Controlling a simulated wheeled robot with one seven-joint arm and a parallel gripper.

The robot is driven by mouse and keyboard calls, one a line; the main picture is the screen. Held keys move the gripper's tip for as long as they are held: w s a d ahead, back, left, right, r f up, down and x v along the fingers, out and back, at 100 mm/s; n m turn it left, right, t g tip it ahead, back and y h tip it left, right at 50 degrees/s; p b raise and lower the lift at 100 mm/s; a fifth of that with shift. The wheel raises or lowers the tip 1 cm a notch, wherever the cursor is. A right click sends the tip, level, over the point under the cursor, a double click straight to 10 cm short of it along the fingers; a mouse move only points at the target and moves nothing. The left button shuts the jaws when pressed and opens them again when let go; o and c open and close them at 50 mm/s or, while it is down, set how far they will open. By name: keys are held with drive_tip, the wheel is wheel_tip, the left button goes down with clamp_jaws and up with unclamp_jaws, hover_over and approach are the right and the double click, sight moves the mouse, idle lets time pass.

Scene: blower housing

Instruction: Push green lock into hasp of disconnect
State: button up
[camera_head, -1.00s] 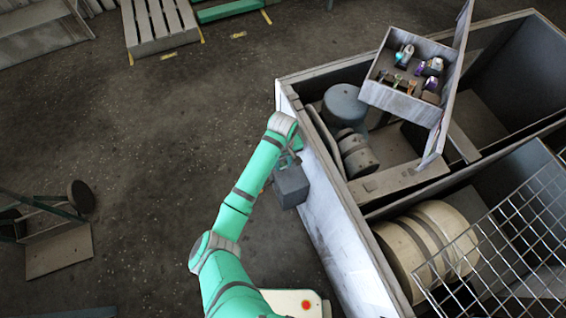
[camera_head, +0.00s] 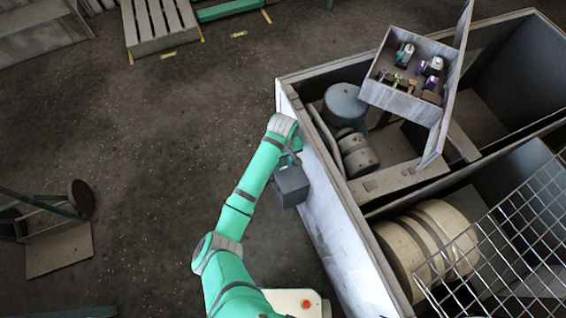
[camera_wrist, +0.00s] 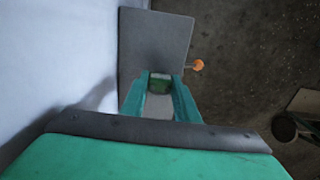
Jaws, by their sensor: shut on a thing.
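The disconnect is a dark grey box (camera_head: 291,187) on the outer white wall of the large housing. In the wrist view its grey face (camera_wrist: 155,42) fills the upper middle, with an orange-tipped handle (camera_wrist: 198,65) sticking out to the right. My gripper (camera_wrist: 160,77) points at the lower part of this face. Its teal fingers are shut on the green lock (camera_wrist: 160,86), which shows as a small green block between the tips. The hasp is hidden behind the lock and fingers, so I cannot tell whether they touch.
The white housing wall (camera_wrist: 60,60) runs close along the left in the wrist view. An open box (camera_head: 378,96) with several locks and small items stands on the housing. A wire mesh panel (camera_head: 510,240) leans at lower right.

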drive_tip(key=shift+f, duration=0.7)
drive_tip(key=o, duration=0.9)
drive_tip(key=shift+o, duration=0.2)
wheel_tip(320, 180, up, 11)
drive_tip(key=shift+f, duration=0.1)
idle(0.4)
